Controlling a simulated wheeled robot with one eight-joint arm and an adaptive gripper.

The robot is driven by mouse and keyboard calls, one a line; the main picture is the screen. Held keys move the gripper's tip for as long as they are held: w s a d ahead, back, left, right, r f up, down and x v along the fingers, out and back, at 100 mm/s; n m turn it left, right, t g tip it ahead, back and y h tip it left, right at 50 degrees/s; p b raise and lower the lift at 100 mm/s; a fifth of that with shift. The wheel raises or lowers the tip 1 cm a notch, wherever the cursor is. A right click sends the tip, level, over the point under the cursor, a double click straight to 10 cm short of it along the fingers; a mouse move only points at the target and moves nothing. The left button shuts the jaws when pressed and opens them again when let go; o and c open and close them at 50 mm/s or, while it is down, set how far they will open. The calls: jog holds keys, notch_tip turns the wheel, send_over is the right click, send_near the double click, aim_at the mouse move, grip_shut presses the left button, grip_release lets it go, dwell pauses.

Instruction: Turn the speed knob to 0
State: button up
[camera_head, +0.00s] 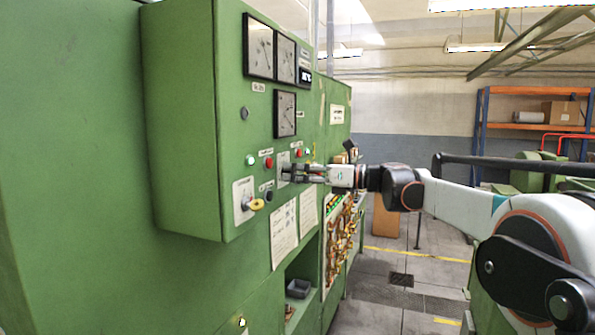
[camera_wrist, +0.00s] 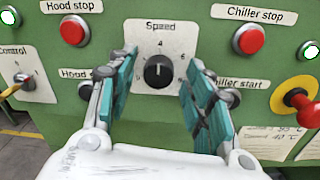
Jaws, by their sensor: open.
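The black round speed knob (camera_wrist: 158,73) sits on a white plate labelled "Speed" (camera_wrist: 160,29) in the wrist view. Its white mark points up, toward the 4 at the top of the dial. My gripper (camera_wrist: 161,62) is open, with one teal-padded finger on each side of the knob; I see gaps between the pads and the knob. In the head view my gripper (camera_head: 288,171) reaches the green cabinet front from the right, and the knob is hidden there behind the fingers.
A red hood stop button (camera_wrist: 74,30) and a red chiller stop button (camera_wrist: 248,38) flank the plate above. A control switch (camera_wrist: 18,83) is at left and a red-yellow knob (camera_wrist: 300,103) at right. The green cabinet (camera_head: 180,110) fills the left; open floor (camera_head: 375,285) lies right.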

jog(key=c, duration=1)
jog(key=shift+c, duration=0.2)
